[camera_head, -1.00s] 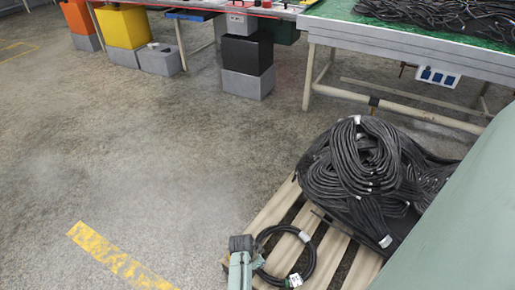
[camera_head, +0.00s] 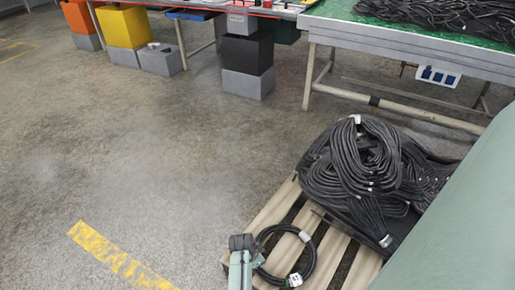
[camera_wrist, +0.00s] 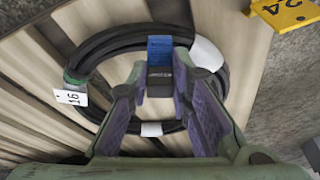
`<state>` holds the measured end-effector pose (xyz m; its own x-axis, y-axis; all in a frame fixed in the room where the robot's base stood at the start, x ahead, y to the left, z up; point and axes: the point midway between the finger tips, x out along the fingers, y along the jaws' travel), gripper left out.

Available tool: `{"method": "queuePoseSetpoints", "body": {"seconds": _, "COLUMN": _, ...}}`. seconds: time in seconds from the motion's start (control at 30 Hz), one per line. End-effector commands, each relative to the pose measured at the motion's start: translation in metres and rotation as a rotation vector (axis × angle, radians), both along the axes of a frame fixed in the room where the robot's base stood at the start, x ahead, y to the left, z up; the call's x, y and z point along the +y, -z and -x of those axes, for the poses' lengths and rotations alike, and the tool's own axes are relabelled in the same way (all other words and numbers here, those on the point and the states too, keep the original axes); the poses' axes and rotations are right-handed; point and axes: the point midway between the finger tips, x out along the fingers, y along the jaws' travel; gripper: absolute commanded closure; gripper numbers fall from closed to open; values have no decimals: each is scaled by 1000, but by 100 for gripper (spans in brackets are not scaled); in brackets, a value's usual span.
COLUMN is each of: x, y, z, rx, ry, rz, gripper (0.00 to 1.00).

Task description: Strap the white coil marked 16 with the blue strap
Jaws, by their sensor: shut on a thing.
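The coil (camera_head: 314,261) is a black hose loop lying on the wooden pallet, with white bands. It fills the upper middle of the wrist view (camera_wrist: 95,47). A white tag (camera_wrist: 72,98) on a green band at its left reads 16. The blue strap (camera_wrist: 160,48) sits across the top of the ring, just beyond my fingertips. My gripper (camera_wrist: 158,84) is over the ring, its fingertips on either side of a dark piece below the blue, shut on the strap. In the head view my gripper (camera_head: 242,243) is at the coil's left edge; its grip is not clear there.
A large heap of black hoses (camera_head: 365,165) lies on the pallet (camera_head: 267,217) behind the coil. A yellow plate marked 24 (camera_wrist: 287,12) is at the wrist view's upper right. A green-topped table (camera_head: 400,42) stands behind. Open floor lies to the left.

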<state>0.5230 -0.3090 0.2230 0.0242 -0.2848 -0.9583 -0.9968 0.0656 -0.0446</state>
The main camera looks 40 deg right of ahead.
Motion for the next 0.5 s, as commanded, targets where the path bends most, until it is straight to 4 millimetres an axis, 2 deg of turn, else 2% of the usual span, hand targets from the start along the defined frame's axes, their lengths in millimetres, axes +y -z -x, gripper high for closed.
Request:
{"method": "queuePoseSetpoints", "body": {"seconds": 0.03, "x": 7, "y": 37, "z": 20, "rx": 34, "ry": 20, "rz": -30, "gripper": 100}}
{"method": "queuePoseSetpoints", "body": {"seconds": 0.5, "x": 7, "y": 13, "z": 20, "rx": 33, "ry": 18, "rz": -29, "gripper": 100}}
